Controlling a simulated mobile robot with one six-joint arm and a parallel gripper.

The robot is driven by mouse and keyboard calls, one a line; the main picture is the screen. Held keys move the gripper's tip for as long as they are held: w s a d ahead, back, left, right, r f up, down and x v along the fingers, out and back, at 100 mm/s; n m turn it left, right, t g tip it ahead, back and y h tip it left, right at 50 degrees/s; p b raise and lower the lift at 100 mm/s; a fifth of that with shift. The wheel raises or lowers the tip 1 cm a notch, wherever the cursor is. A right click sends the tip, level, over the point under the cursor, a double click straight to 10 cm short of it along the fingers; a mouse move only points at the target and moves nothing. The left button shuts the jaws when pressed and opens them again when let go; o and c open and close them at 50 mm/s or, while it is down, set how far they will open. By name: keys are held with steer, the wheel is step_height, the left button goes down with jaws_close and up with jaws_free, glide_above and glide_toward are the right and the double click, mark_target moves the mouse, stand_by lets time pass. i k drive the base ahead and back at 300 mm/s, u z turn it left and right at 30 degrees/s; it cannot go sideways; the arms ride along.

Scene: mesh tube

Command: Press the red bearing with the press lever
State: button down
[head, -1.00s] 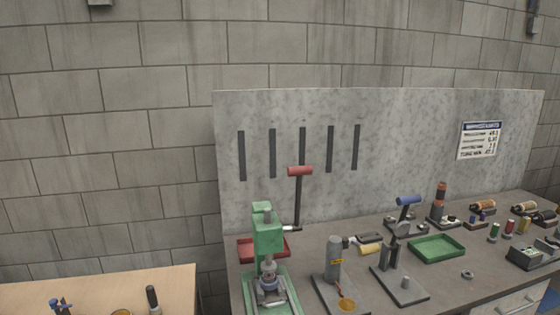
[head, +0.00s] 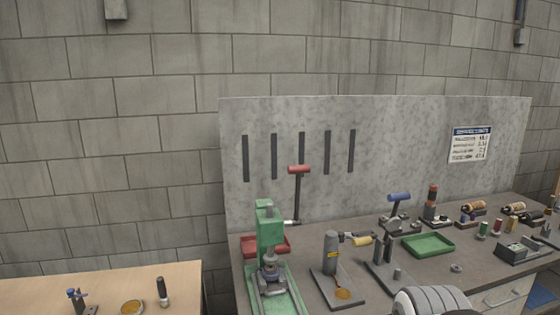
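The green press (head: 270,227) stands at the left end of the grey workbench. Its dark lever (head: 297,200) points up and has a red cross handle (head: 299,169) at its top. A grey round part (head: 270,275) sits under the press head, above the green base. I cannot make out a red bearing there; it is hidden or too small to tell. My gripper is not in view. A white ribbed part, likely my arm, shows at the lower edge, right of the press.
A red tray (head: 250,246) lies behind the press. A blue-handled tool (head: 399,197), a grey cylinder stand (head: 331,252) and a green tray (head: 428,245) stand to the right. A wooden table (head: 190,275) is at lower left. A grey panel (head: 400,130) rises behind the bench.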

mark_target(298, 170)
steer(key=z, duration=0.05)
steer(key=i, duration=1)
steer(key=u, duration=0.05)
